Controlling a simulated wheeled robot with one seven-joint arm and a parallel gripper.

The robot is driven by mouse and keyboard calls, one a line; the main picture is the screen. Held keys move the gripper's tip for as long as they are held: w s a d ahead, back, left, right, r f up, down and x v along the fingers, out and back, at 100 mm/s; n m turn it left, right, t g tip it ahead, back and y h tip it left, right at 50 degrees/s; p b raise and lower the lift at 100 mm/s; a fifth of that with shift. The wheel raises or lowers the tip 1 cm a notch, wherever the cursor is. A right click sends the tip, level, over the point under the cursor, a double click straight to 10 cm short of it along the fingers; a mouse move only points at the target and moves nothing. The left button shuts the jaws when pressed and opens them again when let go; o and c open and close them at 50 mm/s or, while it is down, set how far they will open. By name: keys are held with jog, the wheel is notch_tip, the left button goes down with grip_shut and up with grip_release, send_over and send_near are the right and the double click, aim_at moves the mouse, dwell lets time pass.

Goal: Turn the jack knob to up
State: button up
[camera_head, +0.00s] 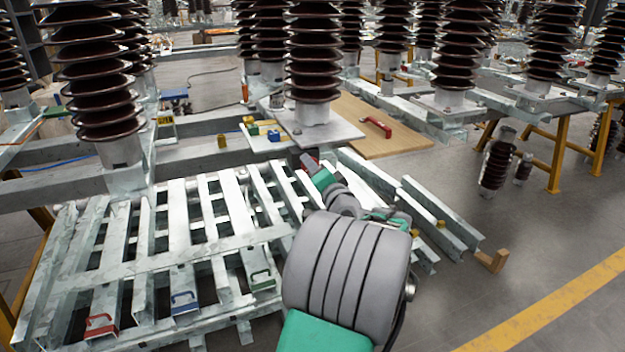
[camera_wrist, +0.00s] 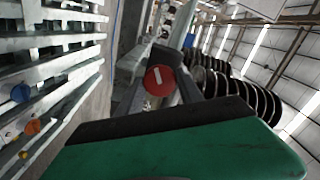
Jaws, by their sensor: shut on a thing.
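A round red knob (camera_wrist: 159,79) with a short white bar on its face shows in the wrist view. The bar is slanted in that tilted picture. My gripper (camera_wrist: 160,95) has its dark fingers at the knob and is shut on it. In the head view my gripper (camera_head: 305,162) reaches the far edge of the slatted metal frame, beside the base of the middle insulator. A bit of red shows at its tip, but the knob is mostly hidden there by my gripper and wrist.
Brown ribbed insulators (camera_head: 313,55) stand close beyond my gripper. A slatted metal frame (camera_head: 190,255) lies at left, with red (camera_head: 100,326), blue (camera_head: 184,303) and green (camera_head: 262,280) handles. A wooden board (camera_head: 395,145) bears a red handle (camera_head: 376,127). Open floor (camera_head: 540,250) is at right.

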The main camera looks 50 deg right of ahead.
jog(key=n+b, duration=0.9)
jog(key=b, duration=0.2)
jog(key=shift+f+n+b, duration=0.15)
jog(key=shift+n+b, duration=0.25)
jog(key=o, duration=1.4)
jog(key=p+v, duration=0.1)
jog(key=v, duration=0.7)
jog(key=shift+w+p, duration=0.1)
jog(key=shift+p, duration=0.3)
